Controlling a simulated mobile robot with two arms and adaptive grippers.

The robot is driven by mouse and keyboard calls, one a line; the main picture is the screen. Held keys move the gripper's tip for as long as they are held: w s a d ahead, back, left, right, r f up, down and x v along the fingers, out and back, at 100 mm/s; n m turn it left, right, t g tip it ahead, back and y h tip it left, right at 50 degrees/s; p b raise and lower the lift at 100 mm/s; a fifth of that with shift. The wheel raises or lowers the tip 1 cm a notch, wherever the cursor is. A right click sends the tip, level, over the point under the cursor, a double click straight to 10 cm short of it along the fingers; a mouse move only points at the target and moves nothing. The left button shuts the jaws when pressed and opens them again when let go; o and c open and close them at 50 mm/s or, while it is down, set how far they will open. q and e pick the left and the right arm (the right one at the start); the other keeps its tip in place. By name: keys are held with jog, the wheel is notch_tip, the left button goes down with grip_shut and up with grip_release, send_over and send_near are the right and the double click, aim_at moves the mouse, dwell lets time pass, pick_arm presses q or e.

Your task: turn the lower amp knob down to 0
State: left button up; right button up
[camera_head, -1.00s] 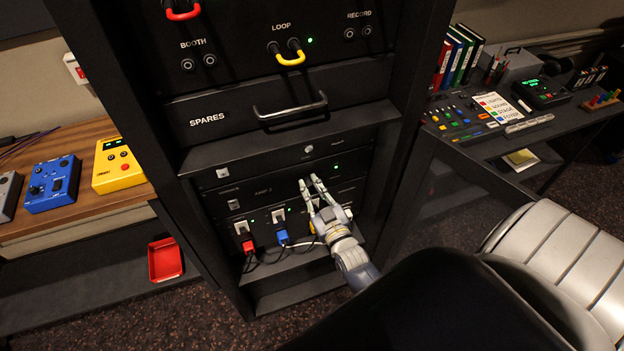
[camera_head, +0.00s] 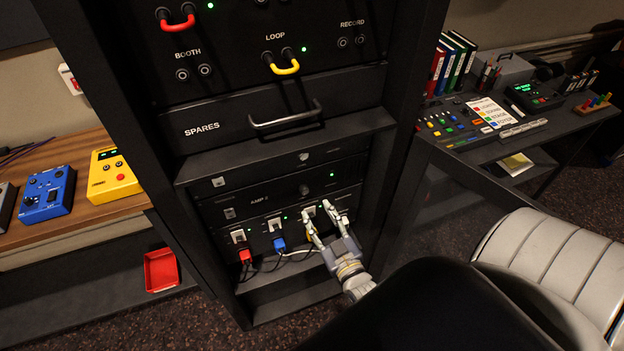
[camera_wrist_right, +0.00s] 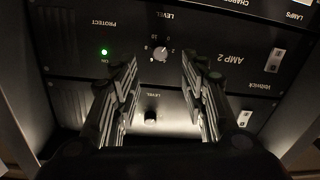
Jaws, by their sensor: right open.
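The lower amp, marked AMP 2 (camera_head: 262,200), sits in the black rack. Its level knob (camera_head: 304,189) shows just above my right fingertips in the head view. In the right wrist view, which is upside down, this knob (camera_wrist_right: 160,53) is a small light-grey dial with a number scale around it. Its exact setting is too small to read. My right gripper (camera_head: 316,209) is open and empty; in the wrist view its fingers (camera_wrist_right: 160,66) stand apart, with the knob in line with the gap. I cannot see contact. My left gripper is not in view.
The upper amp's knob (camera_head: 303,157) is above, also seen in the wrist view (camera_wrist_right: 150,117). The spares drawer handle (camera_head: 285,116) juts out higher up. Below the amps are switches with red (camera_head: 245,256) and blue (camera_head: 279,243) plugs and loose cables.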

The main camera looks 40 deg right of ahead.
jog(key=shift+s+a, duration=0.25)
jog(key=shift+s, duration=0.85)
jog(key=shift+s+a, duration=0.2)
jog(key=shift+s, duration=0.9)
